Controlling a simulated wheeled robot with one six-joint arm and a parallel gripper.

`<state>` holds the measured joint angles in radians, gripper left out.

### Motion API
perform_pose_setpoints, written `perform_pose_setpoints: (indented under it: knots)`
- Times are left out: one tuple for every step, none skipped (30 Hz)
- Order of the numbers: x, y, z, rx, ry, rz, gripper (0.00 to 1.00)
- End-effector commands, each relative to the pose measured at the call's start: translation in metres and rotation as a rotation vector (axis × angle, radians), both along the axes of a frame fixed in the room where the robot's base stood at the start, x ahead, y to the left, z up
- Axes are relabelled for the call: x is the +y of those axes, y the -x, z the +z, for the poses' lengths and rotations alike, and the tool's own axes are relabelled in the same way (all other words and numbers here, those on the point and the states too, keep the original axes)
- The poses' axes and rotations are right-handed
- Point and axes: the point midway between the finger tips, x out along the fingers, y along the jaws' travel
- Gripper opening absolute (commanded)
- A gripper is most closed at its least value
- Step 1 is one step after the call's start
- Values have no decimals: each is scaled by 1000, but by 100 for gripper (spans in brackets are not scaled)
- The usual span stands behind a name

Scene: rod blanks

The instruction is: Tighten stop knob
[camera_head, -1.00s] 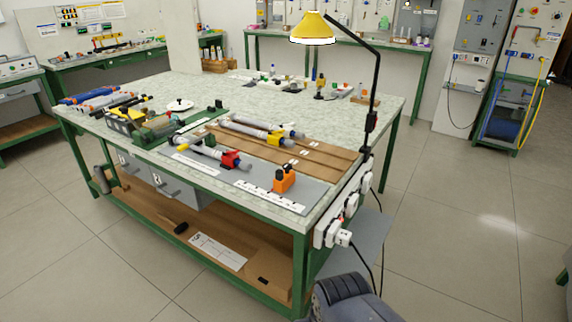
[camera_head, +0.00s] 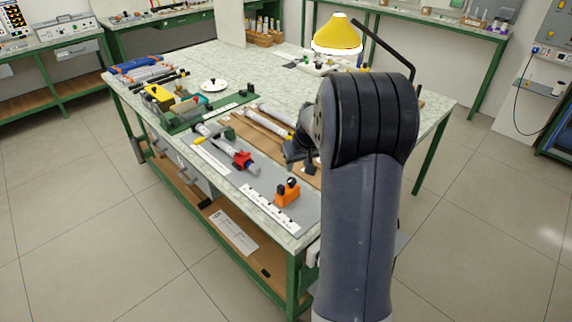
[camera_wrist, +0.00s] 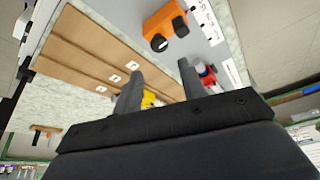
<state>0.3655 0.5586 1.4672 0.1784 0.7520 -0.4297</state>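An orange stop block (camera_head: 287,193) with a black knob (camera_head: 292,182) on top stands on the grey board near the table's front right corner. In the wrist view the orange block (camera_wrist: 163,24) and its dark knob (camera_wrist: 180,26) sit at the top, beyond my fingertips. Whether the knob is tight cannot be seen. My gripper (camera_wrist: 158,78) has its two fingers apart with nothing held between them. In the head view my arm rises at the right, and my gripper (camera_head: 300,155) is partly hidden, above the wooden boards left of my arm.
A rod with a red clamp (camera_head: 243,161) lies on the grey board left of the orange block. Wooden grooved boards (camera_wrist: 85,52) lie beside it. A printed white scale strip (camera_head: 270,208) runs along the front. A yellow lamp (camera_head: 337,36) stands behind my arm.

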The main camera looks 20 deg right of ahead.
Motion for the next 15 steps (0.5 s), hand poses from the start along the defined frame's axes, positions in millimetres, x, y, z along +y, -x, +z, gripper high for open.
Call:
perform_pose_setpoints:
  knots:
    - [-3,-3,0,-1,1,-1,39]
    - [-4,-4,-1,-2,1,-1,39]
    - [-4,-5,-3,-2,1,-1,39]
    - [-4,-6,-5,-2,1,0,39]
    - [-4,-7,-8,-1,1,0,39]
    - [-4,-9,-13,0,0,0,39]
    - [-4,-10,-17,0,0,0,39]
    - [-4,-12,-21,0,0,0,39]
    - [-4,-14,-28,2,0,0,39]
    - [-4,-16,-32,1,0,0,39]
    - [-4,-18,-38,2,0,0,39]
    - [-4,-21,-45,2,0,0,39]
    - [-4,-23,-50,2,0,0,39]
    - [-4,-25,-55,2,0,0,39]
    - [-5,-28,-61,1,0,-1,39]
